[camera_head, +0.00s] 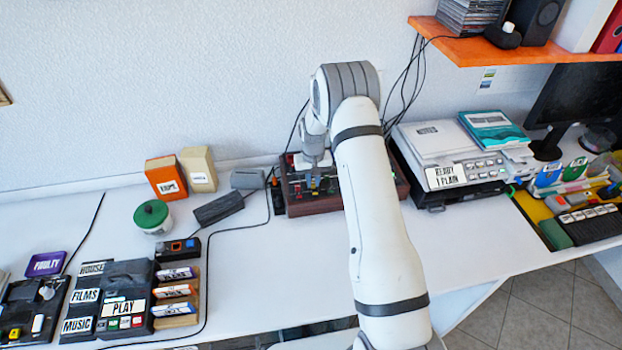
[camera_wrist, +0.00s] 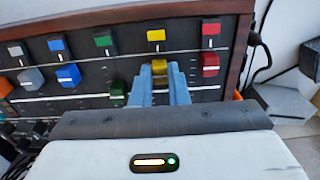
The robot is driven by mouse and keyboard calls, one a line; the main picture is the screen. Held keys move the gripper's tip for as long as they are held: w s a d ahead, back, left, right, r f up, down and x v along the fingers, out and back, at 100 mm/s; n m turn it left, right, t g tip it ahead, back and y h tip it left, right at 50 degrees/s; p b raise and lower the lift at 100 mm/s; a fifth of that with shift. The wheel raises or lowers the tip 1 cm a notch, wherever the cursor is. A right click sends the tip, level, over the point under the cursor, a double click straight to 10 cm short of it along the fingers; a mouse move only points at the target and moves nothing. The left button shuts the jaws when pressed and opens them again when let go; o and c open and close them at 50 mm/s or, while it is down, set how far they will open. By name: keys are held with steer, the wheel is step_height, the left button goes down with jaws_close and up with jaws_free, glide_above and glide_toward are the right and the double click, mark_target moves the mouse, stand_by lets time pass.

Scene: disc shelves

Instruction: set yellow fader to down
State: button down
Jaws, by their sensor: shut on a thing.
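The fader panel (camera_head: 315,207) is a dark board in a brown wooden frame on the table, partly hidden by my arm in the head view. In the wrist view, the yellow fader (camera_wrist: 160,68) is a small yellow knob in its slot, below a yellow square mark (camera_wrist: 156,35). My gripper (camera_wrist: 160,78) has its two blue-grey fingers on either side of this knob and is shut on it. The lower part of the yellow slot is hidden behind the fingers and gripper body. In the head view, my gripper (camera_head: 316,184) reaches down onto the panel.
A red knob (camera_wrist: 210,64) is close to the right of the fingers and a green knob (camera_wrist: 118,90) is to the left. Blue (camera_wrist: 68,76) and grey (camera_wrist: 30,79) knobs are farther left. A printer (camera_head: 448,168) stands right of the panel.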

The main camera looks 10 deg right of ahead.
mark_target(313, 184)
steer(key=shift+s, duration=0.3)
steer(key=shift+w, duration=0.15)
steer(key=c, duration=1.4)
jaws_free()
steer(key=shift+r, duration=0.1)
steer(key=shift+r+b, duration=0.85)
steer(key=shift+r, duration=2.95)
